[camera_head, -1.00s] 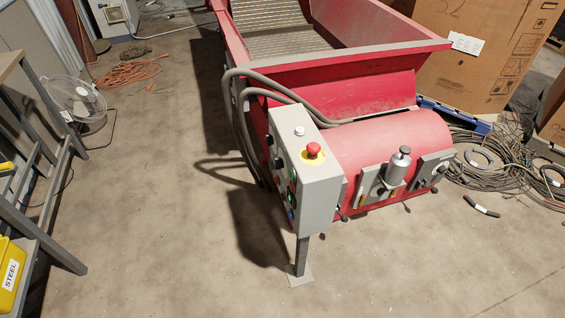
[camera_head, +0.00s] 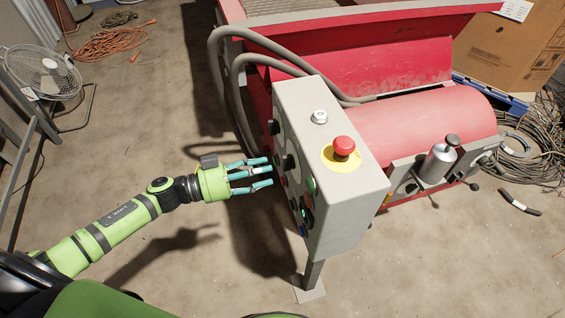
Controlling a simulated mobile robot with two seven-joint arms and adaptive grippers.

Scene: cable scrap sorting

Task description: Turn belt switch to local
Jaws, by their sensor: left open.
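The grey control box (camera_head: 330,150) stands on a post in front of the red conveyor. Its left face carries several black knobs and coloured buttons, seen at a steep angle. A black rotary switch (camera_head: 288,162) sits mid-face; which knob is the belt switch I cannot tell, and labels are not readable. A red emergency button (camera_head: 344,147) on a yellow ring is on the top face. My left gripper (camera_head: 268,175) is open and empty, its teal fingers pointing right at the box's left face, close to the black switch; contact is not clear. My right gripper is not in view.
The red conveyor (camera_head: 420,125) lies behind the box, with grey hoses (camera_head: 225,85) arching to it. A fan (camera_head: 45,72) and grey rack (camera_head: 25,110) stand at left. Orange cable (camera_head: 108,43) and cable coils (camera_head: 535,150) lie on the floor. Floor left of the box is open.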

